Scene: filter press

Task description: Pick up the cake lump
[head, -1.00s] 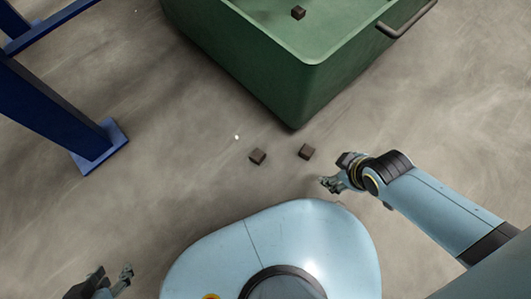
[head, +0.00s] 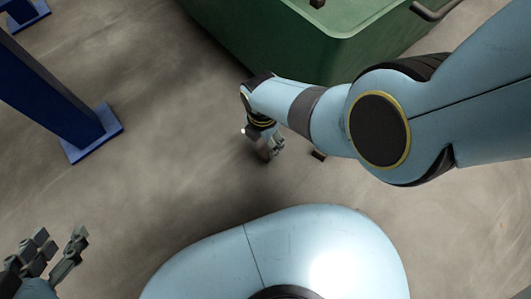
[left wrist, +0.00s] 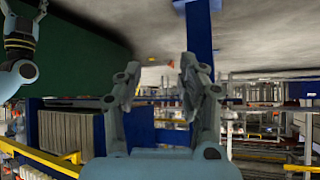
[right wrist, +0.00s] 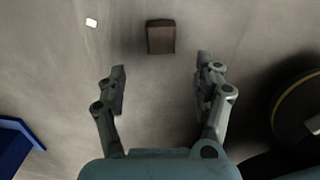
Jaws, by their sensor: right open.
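A dark brown cake lump (right wrist: 160,38) lies on the floor just beyond my right fingertips, centred between them in the right wrist view. My right gripper (right wrist: 160,82) is open and empty. Another lump (head: 317,3) is in the green bin at the top edge. My left gripper (head: 60,242) is open and empty, away at lower left; it also shows in the left wrist view (left wrist: 160,82).
The green bin (head: 335,58) stands behind my right arm. A blue post with a foot plate (head: 92,133) stands at left. A small white piece (right wrist: 91,22) lies on the floor near the lump. The floor between post and lump is clear.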

